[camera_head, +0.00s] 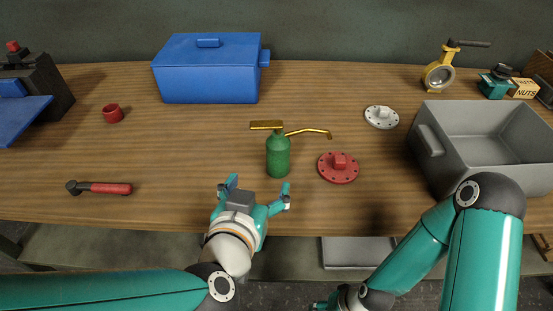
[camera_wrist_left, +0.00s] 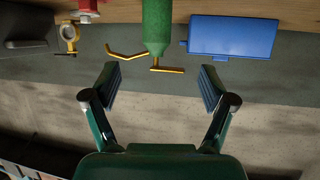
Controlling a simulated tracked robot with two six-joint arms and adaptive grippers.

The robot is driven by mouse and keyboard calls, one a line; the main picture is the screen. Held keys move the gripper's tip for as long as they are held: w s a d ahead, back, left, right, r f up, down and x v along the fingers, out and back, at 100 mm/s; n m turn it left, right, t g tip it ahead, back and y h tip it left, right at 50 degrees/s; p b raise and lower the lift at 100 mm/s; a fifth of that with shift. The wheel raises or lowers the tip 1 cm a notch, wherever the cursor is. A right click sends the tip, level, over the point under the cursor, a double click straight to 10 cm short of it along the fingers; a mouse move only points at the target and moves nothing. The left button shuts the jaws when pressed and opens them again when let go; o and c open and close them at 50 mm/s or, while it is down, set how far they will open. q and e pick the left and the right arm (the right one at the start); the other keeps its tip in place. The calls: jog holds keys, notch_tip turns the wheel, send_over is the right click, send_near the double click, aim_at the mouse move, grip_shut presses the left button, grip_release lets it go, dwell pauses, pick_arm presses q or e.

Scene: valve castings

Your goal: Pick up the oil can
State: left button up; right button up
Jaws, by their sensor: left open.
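The oil can (camera_head: 278,157) is a green cylinder with a brass top lever and a thin brass spout pointing right. It stands upright on the wooden bench. My left gripper (camera_head: 259,186) is open and empty in front of it, near the bench's front edge, with its fingers apart and not touching the can. In the left wrist view, the oil can (camera_wrist_left: 157,28) appears upside down beyond the two open fingers (camera_wrist_left: 158,88), about midway between them. My right arm comes in at the lower right; its gripper is not clearly visible.
A red flanged part (camera_head: 338,168) lies just right of the can. A grey bin (camera_head: 485,140) stands at the right and a blue box (camera_head: 207,68) at the back. A red-handled tool (camera_head: 100,188) and red cup (camera_head: 113,113) are left.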

pick_arm(q)
jog(key=p, duration=0.2)
send_near(276, 157)
jog(key=w, duration=0.2)
jog(key=p+x, duration=0.1)
jog(key=p, duration=0.3)
jog(key=p+x, duration=0.1)
jog(key=p, duration=0.3)
jog(key=shift+w+a+f, duration=0.1)
jog(key=shift+w+f, duration=0.1)
jog(key=shift+w, duration=0.1)
jog(key=shift+f+x, duration=0.2)
jog(key=shift+x, duration=0.95)
jog(key=shift+w+f, duration=0.25)
jog(key=shift+w, duration=0.15)
jog(key=shift+w+d+p, duration=0.2)
jog(key=shift+p, duration=0.15)
jog(key=shift+p+x, duration=0.8)
jog(key=shift+x, duration=1.5)
jog(key=shift+d, duration=0.2)
grip_shut()
